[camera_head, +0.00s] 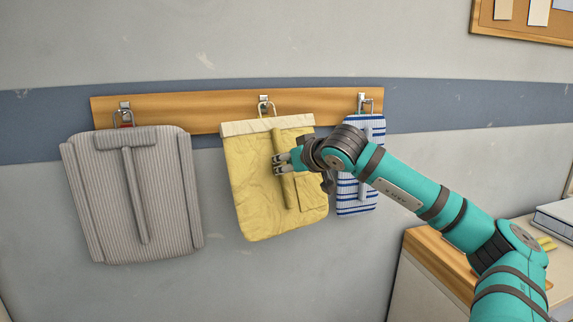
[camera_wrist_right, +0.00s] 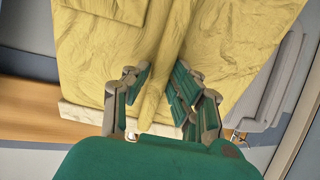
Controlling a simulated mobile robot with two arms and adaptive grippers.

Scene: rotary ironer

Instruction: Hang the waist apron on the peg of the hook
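The waist apron (camera_head: 262,190) is yellow with a pale waistband and a pocket, and hangs slightly tilted against the wall. A thick ridge runs down its front. My right gripper (camera_head: 279,160) is shut on this ridge; in the right wrist view the finger pads (camera_wrist_right: 163,80) lean in on both sides of it. The metal hook (camera_head: 264,103) is on the wooden rail above the waistband. A thin loop at the apron's top shows at the hook; I cannot tell whether it is fully over the peg. My left gripper is not in view.
The wooden rail (camera_head: 200,112) has two more hooks. A grey striped garment (camera_head: 170,200) hangs at left, and a blue-and-white striped cloth (camera_head: 350,205) hangs close at right, partly behind my arm. A wood-edged counter (camera_head: 440,260) stands at lower right.

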